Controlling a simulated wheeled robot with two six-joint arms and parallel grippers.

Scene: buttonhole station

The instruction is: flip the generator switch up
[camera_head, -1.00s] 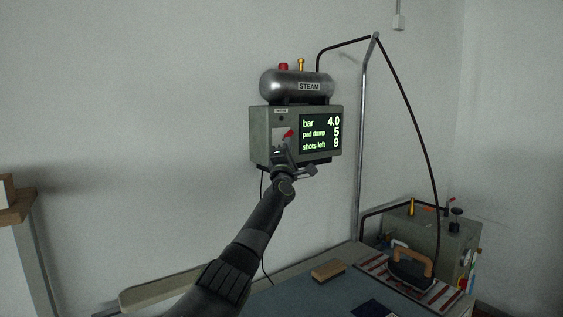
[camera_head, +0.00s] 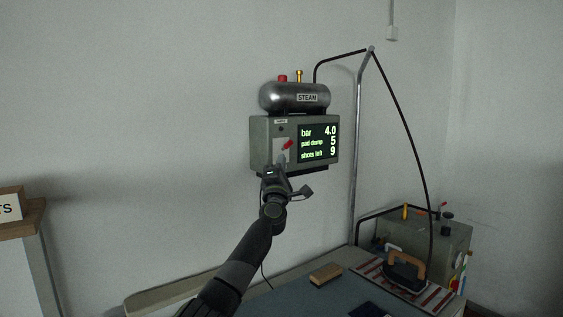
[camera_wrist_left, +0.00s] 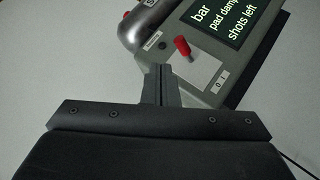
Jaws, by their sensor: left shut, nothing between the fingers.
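The generator is a grey box (camera_head: 264,133) on the wall under a steel tank marked STEAM. Its switch (camera_head: 288,145) has a red-tipped lever on a pale plate, left of the green-lettered display. In the left wrist view the red lever (camera_wrist_left: 183,47) stands out from its plate (camera_wrist_left: 196,72), which has a small 0/1 label at its lower edge. My left gripper (camera_head: 281,160) is shut and empty, just below the lever in the head view. In the left wrist view its fingertips (camera_wrist_left: 158,72) show left of the lever, apart from it. My right gripper is not in view.
The display (camera_head: 319,143) reads bar 4.0, pad damp 5, shots left 9. A table (camera_head: 300,297) below holds a wooden block (camera_head: 326,273) and an iron (camera_head: 405,275) on a striped pad. A pole (camera_head: 360,150) with a hose stands to the right.

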